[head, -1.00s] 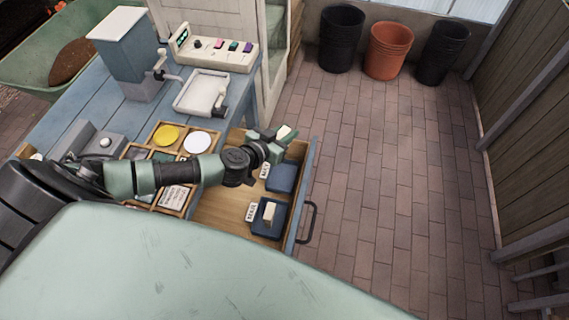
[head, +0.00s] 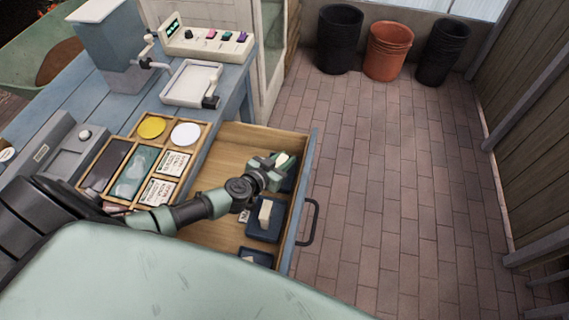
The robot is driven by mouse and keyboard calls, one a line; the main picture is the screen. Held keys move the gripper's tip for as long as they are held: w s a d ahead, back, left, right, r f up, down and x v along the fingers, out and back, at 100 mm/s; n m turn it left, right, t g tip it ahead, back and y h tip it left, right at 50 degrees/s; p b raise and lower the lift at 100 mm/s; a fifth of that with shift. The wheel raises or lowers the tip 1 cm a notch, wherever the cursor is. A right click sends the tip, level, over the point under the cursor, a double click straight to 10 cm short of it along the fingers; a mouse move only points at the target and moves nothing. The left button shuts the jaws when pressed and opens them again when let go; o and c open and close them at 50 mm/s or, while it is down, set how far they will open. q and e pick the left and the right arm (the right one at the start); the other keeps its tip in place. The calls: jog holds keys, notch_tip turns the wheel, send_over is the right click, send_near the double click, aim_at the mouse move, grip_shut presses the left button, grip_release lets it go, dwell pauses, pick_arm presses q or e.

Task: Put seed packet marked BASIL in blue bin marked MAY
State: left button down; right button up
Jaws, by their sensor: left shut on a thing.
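My left gripper (head: 273,172) is over the drawer, above the far blue bin, shut on a small cream packet (head: 283,160). Writing on that packet cannot be read. The far blue bin (head: 289,185) is mostly hidden under the gripper. A second blue bin (head: 255,231) in the middle of the drawer has a cream packet (head: 265,213) standing in it. A third blue bin (head: 262,257) shows partly at the near end, cut off by my body. The bins' labels are hidden or too small to read. My right gripper is not in view.
The wooden drawer (head: 225,160) is open with a dark handle (head: 311,222). A divided tray (head: 165,143) on the blue bench holds discs and printed packets. A scale (head: 192,84) and a button panel (head: 210,40) stand behind.

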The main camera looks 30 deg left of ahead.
pick_arm(q)
jog(key=shift+f, duration=0.1)
jog(key=c, duration=1.2)
grip_release()
jog(key=shift+r, duration=0.25)
jog(key=p+v, duration=0.2)
jog(key=v, duration=1)
jog(key=shift+p, duration=0.3)
jog(key=shift+f, duration=0.15)
